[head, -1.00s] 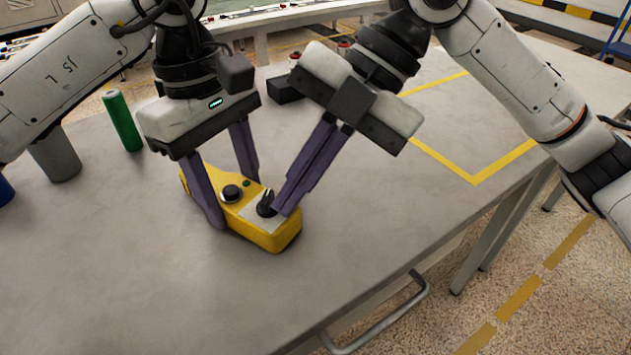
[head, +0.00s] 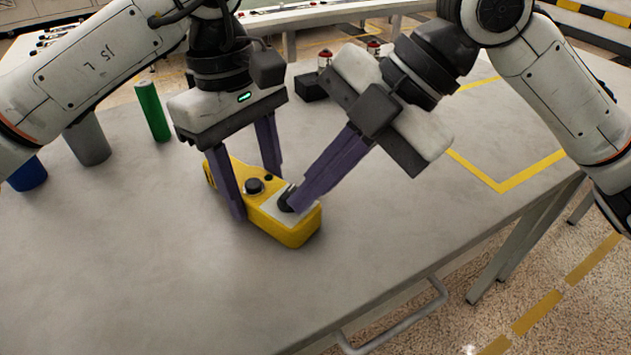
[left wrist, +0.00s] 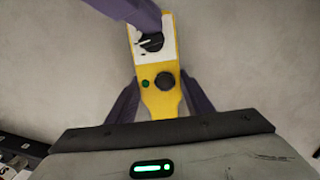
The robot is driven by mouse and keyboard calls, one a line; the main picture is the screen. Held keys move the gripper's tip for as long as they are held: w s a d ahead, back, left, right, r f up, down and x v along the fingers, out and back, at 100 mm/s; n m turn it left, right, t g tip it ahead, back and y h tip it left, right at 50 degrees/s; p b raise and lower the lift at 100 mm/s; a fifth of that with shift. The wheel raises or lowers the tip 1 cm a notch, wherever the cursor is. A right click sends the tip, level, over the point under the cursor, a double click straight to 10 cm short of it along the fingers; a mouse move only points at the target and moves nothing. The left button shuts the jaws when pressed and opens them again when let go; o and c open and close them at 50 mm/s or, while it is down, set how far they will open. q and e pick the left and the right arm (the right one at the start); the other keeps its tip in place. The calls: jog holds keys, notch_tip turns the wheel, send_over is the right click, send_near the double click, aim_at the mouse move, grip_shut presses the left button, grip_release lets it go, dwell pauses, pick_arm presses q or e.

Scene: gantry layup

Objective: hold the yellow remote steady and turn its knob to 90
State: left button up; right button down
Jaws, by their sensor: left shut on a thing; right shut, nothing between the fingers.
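The yellow remote (head: 289,232) lies flat on the grey table. My left gripper (head: 257,192) is shut across its narrower rear part, one finger on each side; the remote also shows in the left wrist view (left wrist: 160,103). The black knob (head: 285,199) sits on a white plate at the remote's front end; in the left wrist view the knob (left wrist: 151,42) has a white pointer line toward the left. Its scale is too small to read. My right gripper (head: 300,206) is shut and empty, its tips at the knob, partly hiding it. I cannot tell whether they touch.
A black button (left wrist: 165,81) and a green one (left wrist: 145,83) sit behind the knob. A green cylinder (head: 152,112), a grey one (head: 88,139) and a blue one (head: 27,174) stand at left. The table front is clear.

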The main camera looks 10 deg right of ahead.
jog(key=m, duration=0.1)
jog(key=m+t, duration=0.1)
jog(key=a+m+t, duration=0.1)
jog(key=shift+s, duration=0.25)
jog(key=shift+s+a, duration=0.1)
jog(key=shift+s+a+f, duration=0.1)
jog(key=shift+s+a, duration=0.15)
jog(key=shift+a, duration=0.05)
dwell(0.5)
jog(key=shift+w+d, duration=0.1)
jog(key=shift+w, duration=0.05)
dwell(0.3)
jog(key=shift+a, duration=0.3)
dwell(0.7)
